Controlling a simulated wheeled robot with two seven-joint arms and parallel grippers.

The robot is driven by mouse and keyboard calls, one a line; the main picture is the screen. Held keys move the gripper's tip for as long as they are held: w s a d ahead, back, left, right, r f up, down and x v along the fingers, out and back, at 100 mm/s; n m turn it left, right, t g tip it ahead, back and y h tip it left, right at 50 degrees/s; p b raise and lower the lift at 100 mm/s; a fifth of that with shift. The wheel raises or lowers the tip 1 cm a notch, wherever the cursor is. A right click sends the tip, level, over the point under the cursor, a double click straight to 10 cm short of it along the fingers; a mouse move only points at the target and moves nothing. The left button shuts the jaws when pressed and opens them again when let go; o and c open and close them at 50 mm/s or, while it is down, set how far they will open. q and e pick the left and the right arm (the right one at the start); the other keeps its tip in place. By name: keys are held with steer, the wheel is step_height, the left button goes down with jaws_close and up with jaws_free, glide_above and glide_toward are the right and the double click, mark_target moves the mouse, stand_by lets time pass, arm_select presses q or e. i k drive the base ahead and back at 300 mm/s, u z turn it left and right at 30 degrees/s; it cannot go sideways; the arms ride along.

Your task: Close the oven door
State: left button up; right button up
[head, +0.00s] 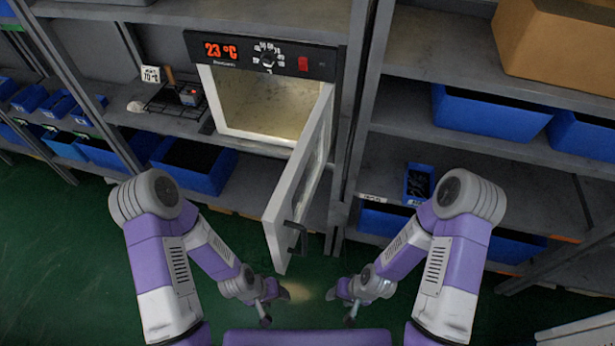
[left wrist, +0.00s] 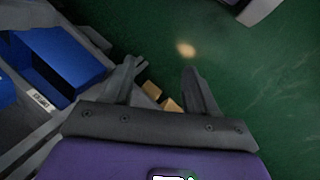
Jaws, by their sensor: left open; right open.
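The oven (head: 262,103) stands on a shelf, with a black panel on top that reads 23 °C. Its white door (head: 300,180) is hinged on the right and stands wide open toward me. The dark handle (head: 297,238) is at the door's near, lower end. My left gripper (head: 275,306) is open and empty, below and left of the handle. My right gripper (head: 349,306) is open and empty, below and right of the handle. Neither touches the door. The left wrist view shows my left gripper's spread fingers (left wrist: 160,85) with nothing between them.
Blue bins (head: 193,163) sit on the shelf below the oven, and more (head: 490,113) stand on the right shelves. A small rack (head: 178,98) with items lies left of the oven. A cardboard box (head: 565,45) is at top right. The green floor (head: 60,240) is clear.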

mark_target(283, 229)
steer(key=u, duration=0.35)
steer(key=k, duration=1.65)
steer(key=i, duration=0.4)
steer(key=z, duration=0.75)
steer(key=i, duration=0.9)
steer(key=u, duration=0.05)
